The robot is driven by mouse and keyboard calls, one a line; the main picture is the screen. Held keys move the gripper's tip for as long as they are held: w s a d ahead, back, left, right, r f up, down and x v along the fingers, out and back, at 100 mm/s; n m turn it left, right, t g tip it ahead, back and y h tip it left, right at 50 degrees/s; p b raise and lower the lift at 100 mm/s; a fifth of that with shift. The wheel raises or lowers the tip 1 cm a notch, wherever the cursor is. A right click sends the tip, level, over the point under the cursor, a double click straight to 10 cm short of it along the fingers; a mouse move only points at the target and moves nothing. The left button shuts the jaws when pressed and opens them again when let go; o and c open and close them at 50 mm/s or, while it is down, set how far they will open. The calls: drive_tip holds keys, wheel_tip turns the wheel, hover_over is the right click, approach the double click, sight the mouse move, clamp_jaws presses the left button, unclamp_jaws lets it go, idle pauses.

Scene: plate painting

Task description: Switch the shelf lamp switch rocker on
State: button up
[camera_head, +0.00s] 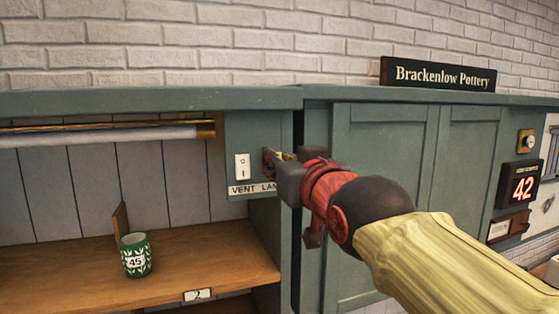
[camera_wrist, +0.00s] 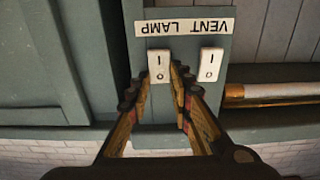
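In the wrist view, which is upside down, the lamp rocker (camera_wrist: 158,66) is a cream switch marked I and o on a green panel. It sits by the LAMP half of a white label (camera_wrist: 185,27). The vent rocker (camera_wrist: 210,65) is to its right there, and also shows in the head view (camera_head: 242,167). My gripper (camera_wrist: 162,80) is partly open, with one fingertip on each side of the lamp rocker. I cannot tell whether they touch it or which way it is tipped. In the head view my gripper (camera_head: 277,161) hides the lamp rocker.
A brass rod lamp (camera_head: 110,130) runs under the cabinet top. Closed cabinet doors (camera_head: 385,140) stand behind my arm. A red 42 display (camera_head: 522,184) is at right.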

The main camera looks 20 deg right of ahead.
clamp_jaws()
drive_tip(key=shift+f+b, duration=0.15)
drive_tip(key=shift+b, duration=0.75)
drive_tip(key=t+b, duration=0.1)
drive_tip(key=b, duration=0.2)
drive_tip(key=shift+s+f, duration=0.1)
drive_tip(key=shift+f, duration=0.1)
drive_tip(key=t+b, duration=0.2)
drive_tip(key=b, duration=0.7)
drive_tip(key=shift+s+f, duration=0.1)
drive_tip(key=shift+f, duration=0.1)
drive_tip(key=shift+r+b, duration=0.15)
drive_tip(key=shift+b, duration=0.7)
drive_tip(key=shift+r, duration=0.1)
drive_tip(key=o, duration=0.5)
unclamp_jaws()
drive_tip(key=shift+o, duration=0.2)
